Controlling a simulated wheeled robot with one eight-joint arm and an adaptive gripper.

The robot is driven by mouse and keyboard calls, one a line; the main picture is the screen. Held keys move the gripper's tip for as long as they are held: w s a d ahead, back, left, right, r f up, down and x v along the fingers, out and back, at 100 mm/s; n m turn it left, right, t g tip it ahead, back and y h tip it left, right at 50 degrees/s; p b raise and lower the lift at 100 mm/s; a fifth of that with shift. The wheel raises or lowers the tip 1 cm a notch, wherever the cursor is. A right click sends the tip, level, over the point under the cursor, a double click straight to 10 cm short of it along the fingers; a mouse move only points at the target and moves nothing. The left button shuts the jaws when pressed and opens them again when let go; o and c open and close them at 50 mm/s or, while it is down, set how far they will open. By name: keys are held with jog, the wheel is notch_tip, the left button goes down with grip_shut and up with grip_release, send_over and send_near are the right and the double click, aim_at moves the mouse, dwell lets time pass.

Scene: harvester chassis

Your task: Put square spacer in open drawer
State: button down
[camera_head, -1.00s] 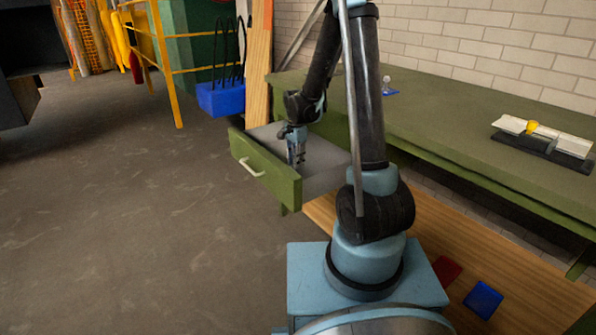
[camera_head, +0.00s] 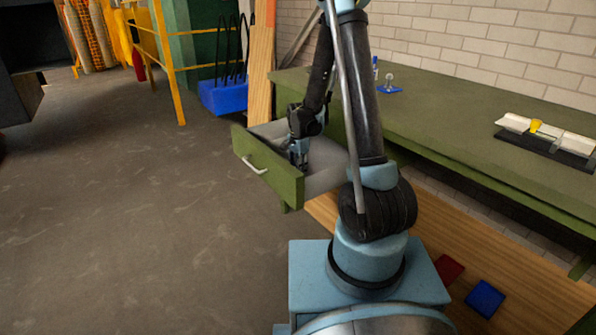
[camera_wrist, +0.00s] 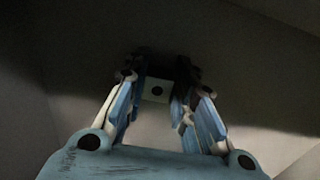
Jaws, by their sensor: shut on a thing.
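The open drawer (camera_head: 276,180) is green with a white handle and a grey inside, and it sticks out from the left end of the green bench. My gripper (camera_head: 300,164) points down inside the drawer. In the wrist view my gripper (camera_wrist: 158,88) is shut on the square spacer (camera_wrist: 157,90), a small pale block with a dark round hole. The dark drawer floor fills the background there. I cannot tell whether the spacer touches the floor. The spacer is hidden in the head view.
The green bench (camera_head: 470,130) runs along the brick wall and bears a white and yellow part (camera_head: 545,134) on a dark base. A small clear-knobbed blue item (camera_head: 388,86) stands near the bench's back. Red (camera_head: 448,270) and blue (camera_head: 485,299) pieces lie on the wooden board below. Floor at left is clear.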

jog(key=c, duration=1.3)
grip_release()
jog(key=shift+f, duration=0.1)
jog(key=shift+c, duration=0.2)
notch_tip(320, 180, up, 11)
jog(key=s+d+r+n, duration=0.3)
jog(key=s+d+r, duration=0.3)
jog(key=s+r, duration=0.1)
jog(key=s+d+f+n+t, duration=0.1)
jog(key=s+d+n, duration=0.3)
jog(key=s, duration=0.8)
jog(key=s+d+f+n+t, duration=0.1)
jog(key=s+d+n, duration=0.3)
jog(key=s, duration=0.8)
jog(key=shift+d+f, duration=0.2)
jog(key=shift+d, duration=0.8)
jog(key=shift+s, duration=0.1)
